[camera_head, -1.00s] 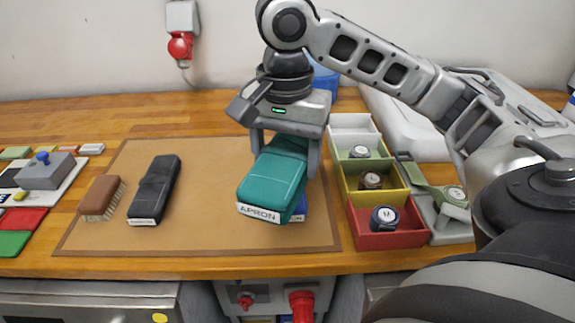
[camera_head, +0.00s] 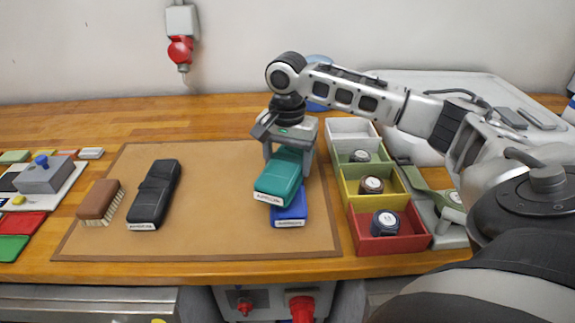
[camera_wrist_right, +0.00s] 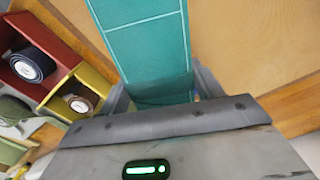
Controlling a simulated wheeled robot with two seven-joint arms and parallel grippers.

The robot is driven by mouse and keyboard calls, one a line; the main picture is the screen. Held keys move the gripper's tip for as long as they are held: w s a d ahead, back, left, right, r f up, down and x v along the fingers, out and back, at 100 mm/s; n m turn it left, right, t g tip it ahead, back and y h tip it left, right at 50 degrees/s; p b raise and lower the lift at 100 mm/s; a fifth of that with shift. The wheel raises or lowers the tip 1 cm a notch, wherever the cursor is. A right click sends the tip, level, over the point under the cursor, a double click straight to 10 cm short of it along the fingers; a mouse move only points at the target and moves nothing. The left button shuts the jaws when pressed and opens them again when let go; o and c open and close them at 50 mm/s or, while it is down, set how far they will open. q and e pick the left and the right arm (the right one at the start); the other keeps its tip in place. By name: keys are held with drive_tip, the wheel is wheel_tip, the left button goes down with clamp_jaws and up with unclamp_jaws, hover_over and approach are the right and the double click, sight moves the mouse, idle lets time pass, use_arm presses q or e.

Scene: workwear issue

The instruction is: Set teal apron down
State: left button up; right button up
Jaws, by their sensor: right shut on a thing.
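The teal apron (camera_head: 279,177) is a folded bundle with a white label on its front end. My right gripper (camera_head: 289,160) is shut on its back part, and the teal apron also fills the top of the right wrist view (camera_wrist_right: 148,45). A folded blue bundle (camera_head: 290,212) with a white label lies on the brown mat (camera_head: 220,220), under and in front of the teal apron. The teal apron overlaps it in the picture; I cannot tell whether they touch. My left gripper is not in view.
A black folded bundle (camera_head: 154,195) and a brown brush (camera_head: 100,202) lie at the left of the mat. The mat's middle is clear.

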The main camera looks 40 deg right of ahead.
sight(287, 157)
drive_tip(key=shift+f, duration=0.8)
drive_tip(key=shift+f, duration=0.15)
drive_tip(key=o, duration=1.1)
wheel_tip(287, 157, up, 12)
drive_tip(key=shift+r, duration=0.15)
